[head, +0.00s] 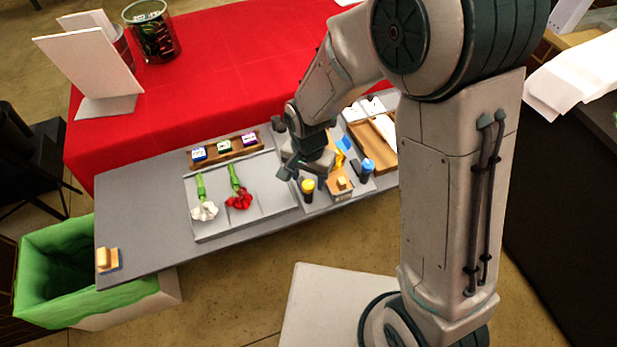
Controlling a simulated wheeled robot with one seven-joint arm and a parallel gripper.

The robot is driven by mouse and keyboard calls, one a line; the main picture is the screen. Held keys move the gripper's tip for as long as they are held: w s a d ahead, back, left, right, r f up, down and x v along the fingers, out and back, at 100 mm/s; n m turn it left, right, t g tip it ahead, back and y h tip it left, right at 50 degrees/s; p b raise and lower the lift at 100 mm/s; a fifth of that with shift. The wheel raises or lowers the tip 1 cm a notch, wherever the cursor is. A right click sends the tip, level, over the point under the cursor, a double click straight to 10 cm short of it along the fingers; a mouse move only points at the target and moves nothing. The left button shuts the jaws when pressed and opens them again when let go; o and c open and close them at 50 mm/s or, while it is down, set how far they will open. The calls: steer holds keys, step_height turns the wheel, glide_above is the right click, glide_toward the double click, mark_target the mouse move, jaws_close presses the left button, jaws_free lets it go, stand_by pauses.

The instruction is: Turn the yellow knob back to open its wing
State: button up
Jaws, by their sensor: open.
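The yellow knob (307,185), a yellow cap on a dark post, stands near the front edge of a light grey board on the grey table. My gripper (304,170) hangs just behind and above it, fingers apart, with nothing seen between them. I cannot tell whether a finger touches the knob. An orange-yellow piece (340,158) shows just right of my gripper, partly hidden by it. I cannot tell whether it is the knob's wing or how far that wing is turned.
A blue knob (368,166) stands to the right, near a wooden tray (376,146). A small wooden block (343,184) sits between the knobs. White and red flowers (239,201) lie on a grey tray (215,229) to the left. A green-lined bin (40,309) stands at the far left.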

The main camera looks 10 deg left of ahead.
steer(key=shift+f, duration=1)
steer(key=c, duration=1)
steer(key=shift+o, duration=0.2)
